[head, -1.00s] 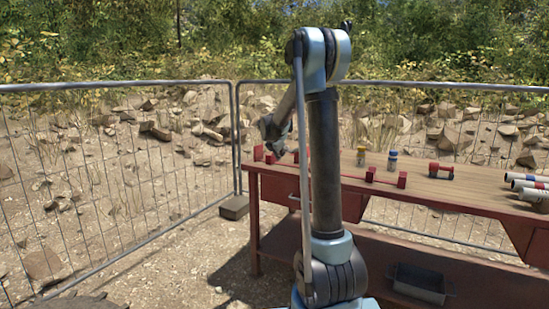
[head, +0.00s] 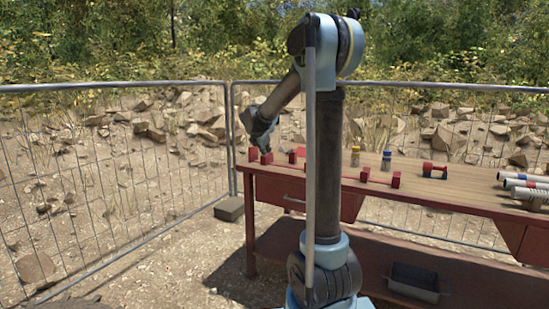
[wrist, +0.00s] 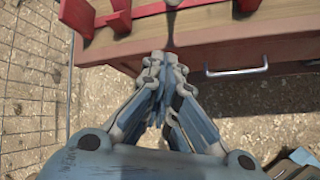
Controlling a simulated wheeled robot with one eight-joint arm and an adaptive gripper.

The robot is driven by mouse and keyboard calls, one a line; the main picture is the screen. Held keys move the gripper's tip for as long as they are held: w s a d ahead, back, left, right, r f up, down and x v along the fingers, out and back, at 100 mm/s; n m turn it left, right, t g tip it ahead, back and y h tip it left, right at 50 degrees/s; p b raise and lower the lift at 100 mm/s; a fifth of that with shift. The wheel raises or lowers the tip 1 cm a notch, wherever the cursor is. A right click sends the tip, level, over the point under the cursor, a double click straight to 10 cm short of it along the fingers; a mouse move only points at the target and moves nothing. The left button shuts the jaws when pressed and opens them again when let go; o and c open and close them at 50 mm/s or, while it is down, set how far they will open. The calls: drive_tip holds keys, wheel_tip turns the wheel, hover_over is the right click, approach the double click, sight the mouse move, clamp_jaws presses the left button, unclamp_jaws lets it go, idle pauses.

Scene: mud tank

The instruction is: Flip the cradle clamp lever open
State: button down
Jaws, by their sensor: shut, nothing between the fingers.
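My gripper (head: 267,148) hangs over the left end of the workbench in the head view, just by the red blocks there. In the wrist view my gripper (wrist: 166,58) has its fingers together and empty, with the tips near the bench's front edge. A red cradle-like frame (wrist: 118,16) with a long red bar lies on the bench top beyond the fingertips. A thin dark grey piece (wrist: 170,22) rises across the bar straight ahead of the tips. It may be the clamp lever, but I cannot tell for sure. The frame's far side is cut off.
The red workbench (head: 440,199) has a wooden top and a drawer handle (wrist: 236,72) on its front. A wire fence (head: 110,190) runs along the left.

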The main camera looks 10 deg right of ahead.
idle(0.3)
drive_tip(key=x, duration=1)
drive_tip(key=shift+w+d+r, duration=0.1)
drive_tip(key=shift+d+r, duration=0.5)
drive_tip(key=shift+r, duration=0.2)
drive_tip(key=shift+w+d+r, duration=0.1)
drive_tip(key=shift+d+r, duration=0.55)
drive_tip(key=shift+r, duration=0.1)
drive_tip(key=shift+a+r, duration=0.1)
drive_tip(key=shift+r, duration=0.05)
